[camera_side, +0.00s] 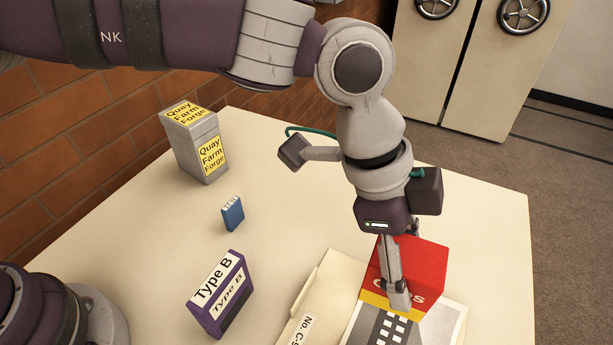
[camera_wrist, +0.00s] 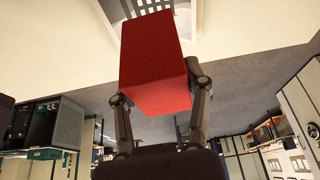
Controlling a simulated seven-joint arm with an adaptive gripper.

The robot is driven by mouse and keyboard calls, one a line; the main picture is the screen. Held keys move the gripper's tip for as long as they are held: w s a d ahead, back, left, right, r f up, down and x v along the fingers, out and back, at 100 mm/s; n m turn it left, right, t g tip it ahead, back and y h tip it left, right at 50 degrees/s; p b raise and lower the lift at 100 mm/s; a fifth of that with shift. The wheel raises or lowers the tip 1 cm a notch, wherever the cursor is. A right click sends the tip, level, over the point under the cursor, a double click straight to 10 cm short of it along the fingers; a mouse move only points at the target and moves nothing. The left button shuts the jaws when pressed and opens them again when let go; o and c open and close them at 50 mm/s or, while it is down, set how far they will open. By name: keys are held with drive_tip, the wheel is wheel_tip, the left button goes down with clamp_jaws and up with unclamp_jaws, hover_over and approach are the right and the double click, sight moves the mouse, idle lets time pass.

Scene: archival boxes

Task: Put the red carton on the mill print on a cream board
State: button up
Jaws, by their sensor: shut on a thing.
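The red carton (camera_side: 424,262), with a yellow band and partly hidden lettering, is between the fingers of my gripper (camera_side: 400,297). In the wrist view the carton (camera_wrist: 152,62) fills the upper middle, with a finger of my gripper (camera_wrist: 160,98) on each side, shut on it. The print (camera_side: 384,329), a dark building with white windows on a pale board, lies at the bottom of the side view, partly cut off. The carton overlaps its far part; I cannot tell whether it touches. Part of the print (camera_wrist: 187,12) also shows at the top of the wrist view.
A cream folder (camera_side: 322,290) marked "No. C-9" lies left of the print. A purple "Type B" box (camera_side: 221,296), a small blue box (camera_side: 232,214) and a grey "Quay Farm Forge" box (camera_side: 199,148) stand farther left. The table's right side (camera_side: 490,225) is clear.

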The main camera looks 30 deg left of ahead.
drive_tip(key=f, duration=1)
drive_tip(key=shift+s+d, duration=0.2)
drive_tip(key=shift+s, duration=0.1)
drive_tip(key=o, duration=1.2)
drive_tip(key=shift+f, duration=0.1)
drive_tip(key=shift+c, duration=0.2)
drive_tip(key=v, duration=1.2)
drive_tip(key=w+a+r+n+t+y, duration=0.15)
drive_tip(key=a+r+n, duration=0.4)
drive_tip(key=a, duration=0.55)
drive_tip(key=s+a+n+t+y, duration=0.1)
drive_tip(key=s+a+n+t, duration=0.1)
drive_tip(key=a+n, duration=0.4)
drive_tip(key=s+a+r+n+t+y, duration=0.1)
drive_tip(key=s+a+n, duration=0.4)
drive_tip(key=a, duration=0.6)
drive_tip(key=shift+n+t+y, duration=0.45)
drive_tip(key=shift+n+y, duration=0.1)
